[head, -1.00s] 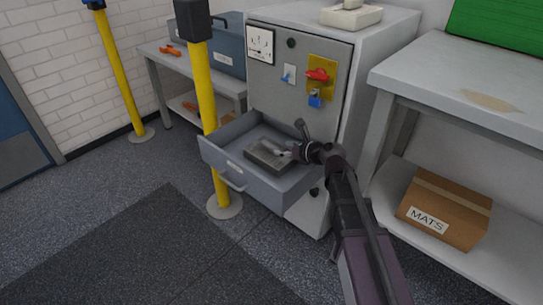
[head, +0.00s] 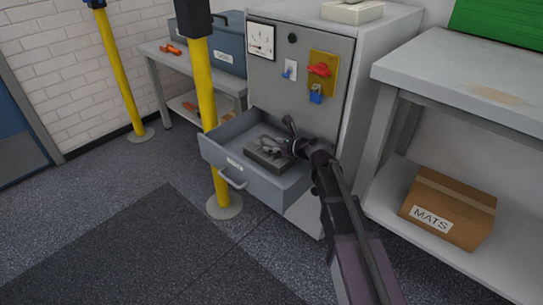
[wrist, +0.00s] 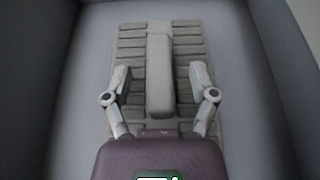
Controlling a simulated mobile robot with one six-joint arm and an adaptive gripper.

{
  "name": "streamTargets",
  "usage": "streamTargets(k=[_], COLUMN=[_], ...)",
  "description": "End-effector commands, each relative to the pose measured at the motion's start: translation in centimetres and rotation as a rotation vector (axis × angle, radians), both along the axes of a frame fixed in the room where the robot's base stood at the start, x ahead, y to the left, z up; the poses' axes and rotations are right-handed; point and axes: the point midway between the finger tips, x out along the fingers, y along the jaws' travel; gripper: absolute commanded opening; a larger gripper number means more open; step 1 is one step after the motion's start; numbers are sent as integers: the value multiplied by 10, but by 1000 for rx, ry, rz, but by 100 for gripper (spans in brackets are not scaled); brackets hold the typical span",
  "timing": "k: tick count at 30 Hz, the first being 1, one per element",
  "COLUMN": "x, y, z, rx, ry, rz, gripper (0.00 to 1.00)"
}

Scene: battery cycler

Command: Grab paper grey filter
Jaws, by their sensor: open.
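The grey filter (head: 266,155) lies in the open drawer (head: 291,190) of the grey cabinet. In the wrist view the filter (wrist: 130,60) is a flat slatted grey block with a raised bar (wrist: 159,75) down its middle. My gripper (head: 272,148) is inside the drawer, over the filter. In the wrist view my gripper (wrist: 161,80) is open, with one finger on each side of the raised bar and a gap to it on both sides. I cannot tell whether the fingers touch the slats. My gripper's body hides the filter's near end.
The drawer walls (wrist: 28,70) stand around the filter with bare floor on both sides. A yellow post (head: 207,90) stands close to the drawer's left. The cabinet front (head: 290,100) with a red switch (head: 319,70) rises behind. A workbench (head: 460,75) stands at right, above a MATS box (head: 449,207).

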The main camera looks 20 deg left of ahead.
Motion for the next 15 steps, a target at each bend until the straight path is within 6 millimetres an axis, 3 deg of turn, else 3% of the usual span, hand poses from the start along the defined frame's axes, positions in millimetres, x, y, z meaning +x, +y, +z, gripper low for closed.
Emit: streamTargets(k=[4,15], x=[4,5], y=[9,10], z=[-5,-4], rx=[0,0], ry=[-1,0], rz=[0,-1], gripper=[74,74])
